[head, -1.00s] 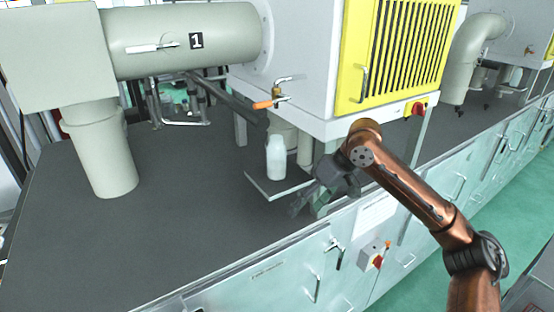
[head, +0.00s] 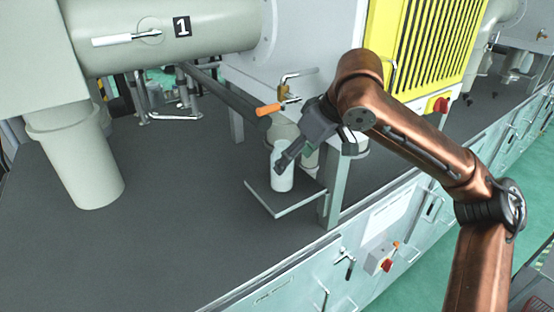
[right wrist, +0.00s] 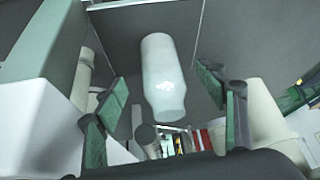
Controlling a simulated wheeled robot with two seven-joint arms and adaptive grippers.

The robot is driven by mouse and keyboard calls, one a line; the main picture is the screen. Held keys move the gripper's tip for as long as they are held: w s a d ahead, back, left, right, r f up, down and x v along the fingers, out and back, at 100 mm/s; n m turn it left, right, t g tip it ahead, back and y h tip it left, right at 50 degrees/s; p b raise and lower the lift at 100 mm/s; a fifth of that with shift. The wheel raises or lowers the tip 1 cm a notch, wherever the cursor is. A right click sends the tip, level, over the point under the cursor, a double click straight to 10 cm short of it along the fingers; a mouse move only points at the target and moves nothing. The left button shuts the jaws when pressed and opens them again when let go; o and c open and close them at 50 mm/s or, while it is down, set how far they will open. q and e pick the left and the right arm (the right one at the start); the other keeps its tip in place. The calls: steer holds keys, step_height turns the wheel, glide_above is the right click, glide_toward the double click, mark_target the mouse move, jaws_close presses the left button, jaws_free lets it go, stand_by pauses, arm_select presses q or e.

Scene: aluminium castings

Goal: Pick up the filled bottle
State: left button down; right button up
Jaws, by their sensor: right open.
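A white bottle (head: 281,183) stands upright on a small grey shelf (head: 272,208) under the tap with an orange handle (head: 268,109). My right gripper (head: 284,160) is open at the bottle's upper part in the head view and hides some of it. In the right wrist view the bottle (right wrist: 163,80) shows between the two spread fingers of my right gripper (right wrist: 168,98), with a gap on each side. Whether a finger touches it cannot be told. My left gripper is not in view.
A metal leg (head: 334,190) of the machine stands close to the right of the shelf. The machine's white body and yellow grille (head: 420,45) rise behind my right arm. A thick grey pipe (head: 75,155) stands at the left. The dark worktop (head: 170,230) in front is clear.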

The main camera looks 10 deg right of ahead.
steer(key=shift+p+x, duration=0.45)
steer(key=shift+x, duration=0.7)
steer(key=shift+w+a+f, duration=0.2)
steer(key=shift+w+a, duration=0.1)
steer(key=shift+w, duration=0.05)
steer(key=p+x, duration=0.2)
steer(key=x, duration=0.1)
steer(key=shift+w+a+f, duration=0.1)
steer(key=shift+w+f, duration=0.15)
steer(key=shift+w, duration=0.15)
steer(key=shift+w+f, duration=0.1)
steer(key=shift+f, duration=0.25)
steer(key=c, duration=0.8)
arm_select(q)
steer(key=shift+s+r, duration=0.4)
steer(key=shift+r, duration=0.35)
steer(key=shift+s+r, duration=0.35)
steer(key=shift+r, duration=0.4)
arm_select(e)
steer(key=c, duration=0.6)
steer(key=shift+r, duration=0.1)
